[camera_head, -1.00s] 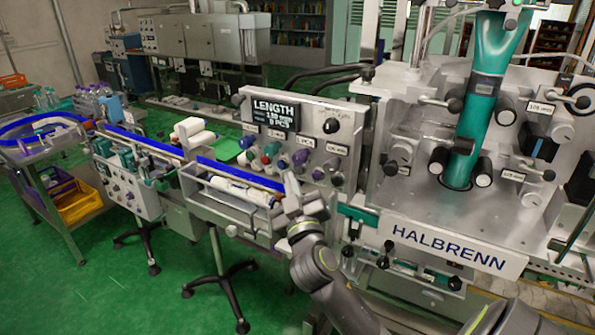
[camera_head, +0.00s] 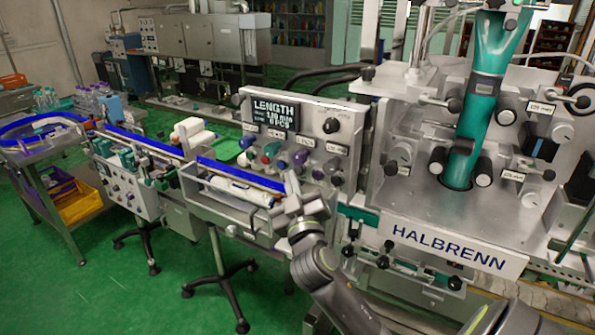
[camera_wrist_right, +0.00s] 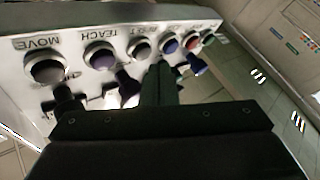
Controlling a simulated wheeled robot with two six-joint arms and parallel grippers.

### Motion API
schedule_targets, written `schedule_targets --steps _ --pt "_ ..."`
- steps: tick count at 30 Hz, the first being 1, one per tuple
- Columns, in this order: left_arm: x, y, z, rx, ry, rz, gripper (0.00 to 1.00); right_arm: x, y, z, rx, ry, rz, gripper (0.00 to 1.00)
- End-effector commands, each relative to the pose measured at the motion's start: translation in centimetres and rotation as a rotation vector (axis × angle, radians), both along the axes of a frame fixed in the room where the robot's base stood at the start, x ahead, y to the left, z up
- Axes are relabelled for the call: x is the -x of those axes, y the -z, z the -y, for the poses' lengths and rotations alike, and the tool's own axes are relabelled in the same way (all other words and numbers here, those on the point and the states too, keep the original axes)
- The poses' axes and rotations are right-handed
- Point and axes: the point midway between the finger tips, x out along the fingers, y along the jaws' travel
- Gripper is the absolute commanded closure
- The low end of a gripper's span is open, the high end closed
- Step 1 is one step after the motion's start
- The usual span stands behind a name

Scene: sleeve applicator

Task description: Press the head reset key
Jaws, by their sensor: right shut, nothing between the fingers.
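My right gripper (camera_head: 291,183) is shut and empty, just in front of the lower part of the grey control panel (camera_head: 312,112) headed LENGTH. In the right wrist view its closed dark fingers (camera_wrist_right: 160,84) point at a row of round keys. A dark key (camera_wrist_right: 140,49) stands just above and left of the fingertips, and its small label seems to read RESET. A purple key (camera_wrist_right: 100,55) by TEACH and a dark key (camera_wrist_right: 46,68) by MOVE lie to its left. I cannot tell whether the fingertips touch anything. My left gripper is not in view.
Dark toggles or knobs (camera_wrist_right: 128,86) stick out below the keys, close to the fingers. A tray with a blue edge (camera_head: 240,174) holds white tubes left of my gripper. The HALBRENN machine (camera_head: 450,248) stands on the right. Green floor is open at lower left.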

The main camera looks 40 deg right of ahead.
Motion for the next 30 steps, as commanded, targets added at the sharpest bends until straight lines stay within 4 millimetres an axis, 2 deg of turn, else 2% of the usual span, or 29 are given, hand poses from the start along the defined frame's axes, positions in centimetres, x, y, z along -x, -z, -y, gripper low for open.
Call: schedule_targets --steps 6,30 --pt "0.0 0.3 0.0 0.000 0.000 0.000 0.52 -0.3 0.0 0.7 0.002 0.000 0.000 1.00" --pt "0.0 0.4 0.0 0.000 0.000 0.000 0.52 -0.5 0.0 1.1 0.001 0.000 0.000 1.00"
